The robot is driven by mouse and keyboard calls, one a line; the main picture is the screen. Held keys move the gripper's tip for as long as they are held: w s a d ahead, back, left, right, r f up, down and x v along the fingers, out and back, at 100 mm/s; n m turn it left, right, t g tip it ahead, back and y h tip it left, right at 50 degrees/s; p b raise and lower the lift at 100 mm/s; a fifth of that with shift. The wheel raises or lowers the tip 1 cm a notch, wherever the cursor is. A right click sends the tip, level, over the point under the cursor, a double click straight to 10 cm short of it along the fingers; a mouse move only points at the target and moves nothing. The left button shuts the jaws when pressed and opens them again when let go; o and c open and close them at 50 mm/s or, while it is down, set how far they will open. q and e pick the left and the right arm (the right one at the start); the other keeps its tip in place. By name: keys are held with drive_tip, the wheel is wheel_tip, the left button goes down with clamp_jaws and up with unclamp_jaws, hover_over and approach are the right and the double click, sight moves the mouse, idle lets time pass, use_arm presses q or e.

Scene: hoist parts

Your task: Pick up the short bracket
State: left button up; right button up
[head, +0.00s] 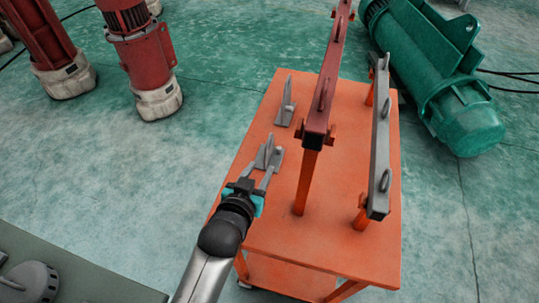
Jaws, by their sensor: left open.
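Two grey metal brackets with upright fins lie on the orange table (335,240). The nearer bracket (269,154) sits by the table's left edge, and the farther bracket (286,103) stands behind it. I cannot tell for sure which is the short one. My left gripper (259,174) is open and empty, with its fingers pointing at the nearer bracket from the front. Its fingertips are close to the bracket's near end; whether they touch it is unclear. My right gripper is not in view.
A dark red beam (327,85) on an orange post and a grey beam (380,140) with loops stand right of the brackets. Red motors (142,55) and a green hoist (435,75) are on the floor. The table's front right is clear.

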sight(268, 155)
use_arm(q)
drive_tip(key=shift+b+x, duration=1)
drive_tip(key=shift+x, duration=1.7)
drive_tip(key=shift+a, duration=0.1)
drive_tip(key=shift+c, duration=0.3)
clamp_jaws()
drive_tip(key=shift+r, duration=0.1)
